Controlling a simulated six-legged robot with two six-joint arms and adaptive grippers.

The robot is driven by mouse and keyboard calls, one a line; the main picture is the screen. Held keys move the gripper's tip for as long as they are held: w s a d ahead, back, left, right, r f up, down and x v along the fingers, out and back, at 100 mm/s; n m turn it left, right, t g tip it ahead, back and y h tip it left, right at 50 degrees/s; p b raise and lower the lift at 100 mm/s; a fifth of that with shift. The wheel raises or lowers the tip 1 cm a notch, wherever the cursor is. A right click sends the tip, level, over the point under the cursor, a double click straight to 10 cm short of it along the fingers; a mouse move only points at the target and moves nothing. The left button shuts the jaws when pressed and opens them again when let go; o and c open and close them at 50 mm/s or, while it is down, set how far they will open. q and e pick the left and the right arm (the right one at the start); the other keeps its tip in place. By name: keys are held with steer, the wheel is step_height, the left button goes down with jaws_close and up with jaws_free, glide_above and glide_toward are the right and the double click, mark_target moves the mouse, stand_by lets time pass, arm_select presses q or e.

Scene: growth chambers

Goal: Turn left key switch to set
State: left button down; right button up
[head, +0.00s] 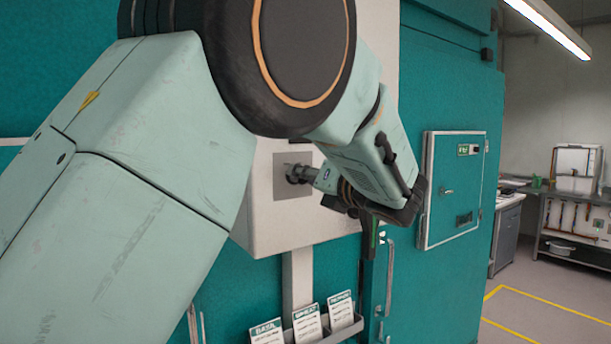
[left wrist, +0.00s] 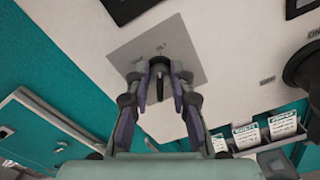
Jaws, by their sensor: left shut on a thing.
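The left key switch sits on a square grey plate (head: 283,191) on the front of a white control box (head: 262,225). In the left wrist view the same plate (left wrist: 130,56) shows with small, unreadable marks, and the dark key (left wrist: 159,67) stands out from it. My left gripper (head: 303,175) reaches the plate from the right in the head view. In the left wrist view its two fingertips (left wrist: 159,74) are closed on either side of the key. The fingers partly hide the switch, so its exact setting cannot be read. My right gripper shows in neither view.
A black round knob (left wrist: 304,68) is on the box beside the plate. Below the box, a rack holds several cards (head: 307,322). A teal wall with a small framed door (head: 453,190) stands to the right. Beyond are a shelf bench (head: 575,230) and open floor with yellow lines.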

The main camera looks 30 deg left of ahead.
arm_select(q)
steer(key=shift+r+m, duration=0.2)
steer(key=shift+m, duration=0.1)
stand_by(0.4)
steer(key=c, duration=1.5)
jaws_free()
steer(key=shift+a+f, duration=0.15)
